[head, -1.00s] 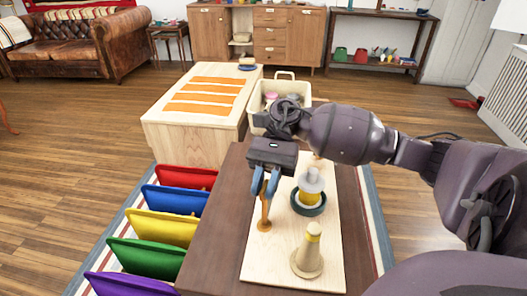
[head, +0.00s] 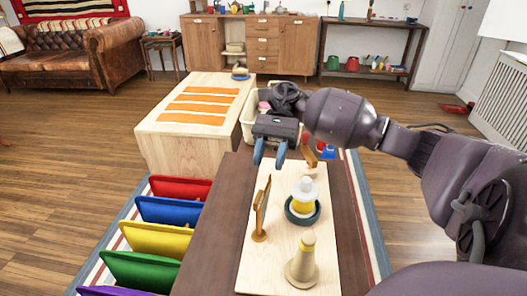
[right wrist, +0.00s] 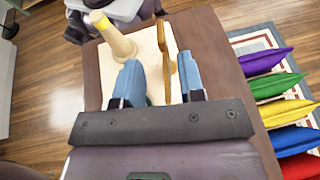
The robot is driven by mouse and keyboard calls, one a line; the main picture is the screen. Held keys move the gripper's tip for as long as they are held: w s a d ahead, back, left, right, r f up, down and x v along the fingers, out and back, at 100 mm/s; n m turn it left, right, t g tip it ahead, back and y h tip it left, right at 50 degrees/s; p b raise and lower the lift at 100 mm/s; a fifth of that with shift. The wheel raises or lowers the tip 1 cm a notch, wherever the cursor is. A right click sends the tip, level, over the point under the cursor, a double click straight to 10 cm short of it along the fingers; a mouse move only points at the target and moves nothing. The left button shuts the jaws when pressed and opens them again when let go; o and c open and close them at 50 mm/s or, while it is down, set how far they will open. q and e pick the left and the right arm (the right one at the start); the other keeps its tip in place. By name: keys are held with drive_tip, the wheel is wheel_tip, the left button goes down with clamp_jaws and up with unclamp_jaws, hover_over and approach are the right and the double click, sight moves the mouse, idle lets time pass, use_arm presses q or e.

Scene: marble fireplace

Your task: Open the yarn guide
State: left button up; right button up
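The yarn guide (head: 261,212) is a thin orange-brown wooden piece on a round foot, standing upright at the left side of a pale board (head: 252,272). It also shows in the right wrist view (right wrist: 165,55), beyond and between the blue fingers. My right gripper (head: 269,157) is open and empty, above and beyond the guide's top, apart from it. Whether the guide is open or shut I cannot tell. My left gripper is not in view.
On the board stand a yellow spool in a dark ring (head: 303,205) and a tan cone (head: 303,262). Another wooden piece (head: 309,152) is at the board's far end. Coloured panels (head: 165,238) line the left. A cream basket (head: 249,118) stands behind my gripper.

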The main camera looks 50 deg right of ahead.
drive_tip(key=shift+v, duration=1.1)
